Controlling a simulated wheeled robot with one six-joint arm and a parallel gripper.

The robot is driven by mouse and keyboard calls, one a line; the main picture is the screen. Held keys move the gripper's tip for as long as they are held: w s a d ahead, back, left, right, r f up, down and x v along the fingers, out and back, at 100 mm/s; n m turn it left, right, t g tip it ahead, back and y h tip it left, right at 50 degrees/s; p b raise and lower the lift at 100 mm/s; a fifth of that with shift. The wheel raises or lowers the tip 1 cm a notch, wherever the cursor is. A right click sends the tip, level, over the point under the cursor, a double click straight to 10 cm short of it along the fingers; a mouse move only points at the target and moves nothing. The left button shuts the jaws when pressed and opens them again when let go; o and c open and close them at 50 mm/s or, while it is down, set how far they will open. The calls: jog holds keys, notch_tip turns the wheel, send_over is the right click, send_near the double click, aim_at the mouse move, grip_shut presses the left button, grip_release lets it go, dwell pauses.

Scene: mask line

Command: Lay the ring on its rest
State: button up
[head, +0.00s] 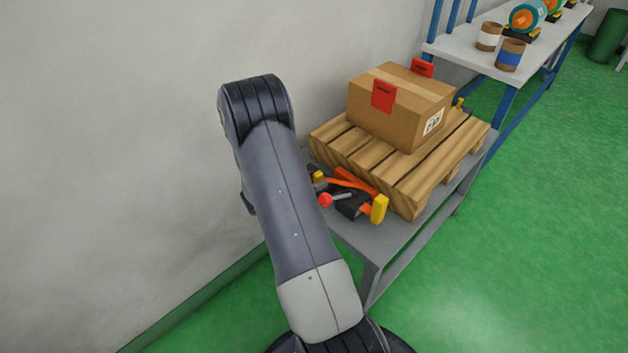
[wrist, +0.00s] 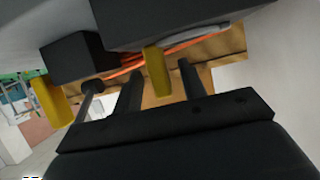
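I cannot clearly make out a ring or name its rest. A teal round piece with an orange centre (head: 524,17) sits on a black and yellow support on the far bench; it may be related. In the wrist view my gripper (wrist: 160,82) has its two dark fingers apart, with nothing held between them. A yellow piece (wrist: 157,72) of a black device shows between and beyond the fingers, with gaps on both sides. In the head view my gripper is hidden behind my arm.
A black device with a red knob (head: 325,200), yellow end (head: 379,208) and orange band lies on the grey table (head: 362,239). Beside it a wooden pallet (head: 408,192) bears a cardboard box (head: 390,118). A white wall is at left; green floor is clear at right.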

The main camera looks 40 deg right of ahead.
jog(key=shift+r, duration=0.15)
jog(key=shift+a+r, duration=0.2)
jog(key=shift+a, duration=0.1)
jog(key=p+v, duration=0.2)
jog(key=v, duration=0.9)
jog(key=shift+a, duration=0.15)
